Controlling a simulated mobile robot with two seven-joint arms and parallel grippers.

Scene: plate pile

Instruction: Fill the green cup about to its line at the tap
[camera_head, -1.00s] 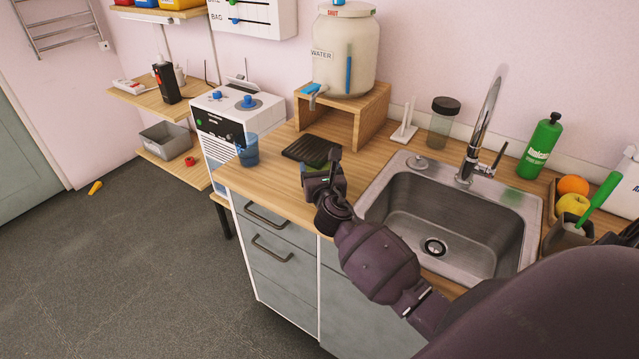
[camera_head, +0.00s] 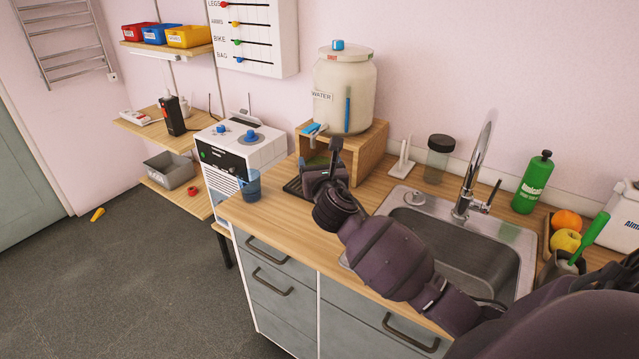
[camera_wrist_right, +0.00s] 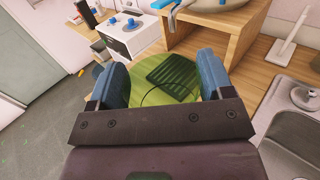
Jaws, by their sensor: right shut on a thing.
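My right gripper (camera_head: 322,168) is shut on the green cup (camera_wrist_right: 143,103), which shows see-through green between the two blue fingers in the right wrist view. In the head view the cup is mostly hidden behind the gripper. The gripper is above the dark ribbed drip tray (camera_head: 293,187), which also shows through the cup. The cream water dispenser (camera_head: 338,95) stands on a wooden stand just behind, with its blue-handled tap (camera_head: 315,129) facing front left. I cannot tell the water level or the line on the cup. My left gripper is not in view.
A blue cup (camera_head: 249,187) stands on the counter's left edge. The wooden stand (camera_head: 372,150) rises behind the gripper. A steel sink (camera_head: 460,245) with a tall faucet (camera_head: 475,170) lies to the right. Some counter in front of the drip tray is clear.

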